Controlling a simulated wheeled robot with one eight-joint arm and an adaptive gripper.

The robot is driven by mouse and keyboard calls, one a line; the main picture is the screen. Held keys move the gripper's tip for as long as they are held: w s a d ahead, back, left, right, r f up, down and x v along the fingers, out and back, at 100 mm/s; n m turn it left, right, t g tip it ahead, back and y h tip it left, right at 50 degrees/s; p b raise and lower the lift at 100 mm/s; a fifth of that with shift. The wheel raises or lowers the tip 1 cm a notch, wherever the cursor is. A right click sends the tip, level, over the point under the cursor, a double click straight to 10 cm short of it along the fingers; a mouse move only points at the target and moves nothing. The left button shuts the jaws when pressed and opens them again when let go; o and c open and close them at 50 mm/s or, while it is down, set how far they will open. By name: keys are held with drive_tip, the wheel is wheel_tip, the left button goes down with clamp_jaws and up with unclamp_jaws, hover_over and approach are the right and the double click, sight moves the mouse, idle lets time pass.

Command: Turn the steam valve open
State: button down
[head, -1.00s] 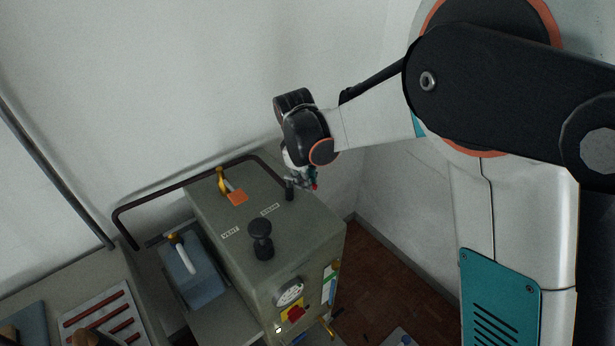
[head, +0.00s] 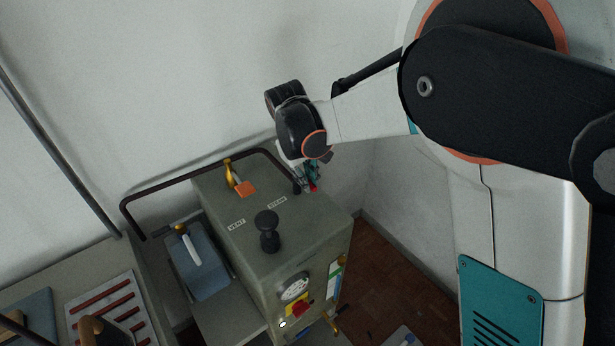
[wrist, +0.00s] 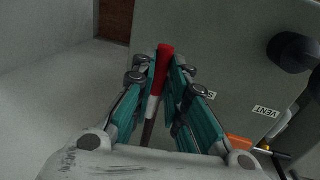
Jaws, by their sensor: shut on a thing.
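The grey boiler box (head: 325,225) carries a "STEAM" label (head: 278,202) and a "VENT" label (head: 237,225) on its top. My gripper (head: 311,182) is at the back right corner of that top, beside the STEAM label. In the wrist view my gripper (wrist: 163,75) has its teal fingers closed on both sides of a red-ended lever (wrist: 164,58), which looks like the steam valve's handle. The lever's pivot is mostly hidden.
A black knob (head: 268,232) stands on the boiler top, and a yellow lever with an orange tag (head: 245,188) is behind. A dark pipe rail (head: 185,181) runs along the back. Wooden floor (head: 375,285) lies at right.

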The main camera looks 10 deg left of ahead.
drive_tip(key=c, duration=1.6)
unclamp_jaws()
drive_tip(key=r, duration=0.4)
drive_tip(key=s+a+r, duration=0.1)
drive_tip(key=r, duration=0.7)
drive_tip(key=shift+s+a, duration=0.35)
drive_tip(key=shift+d+f, duration=0.1)
drive_tip(key=shift+f, duration=0.05)
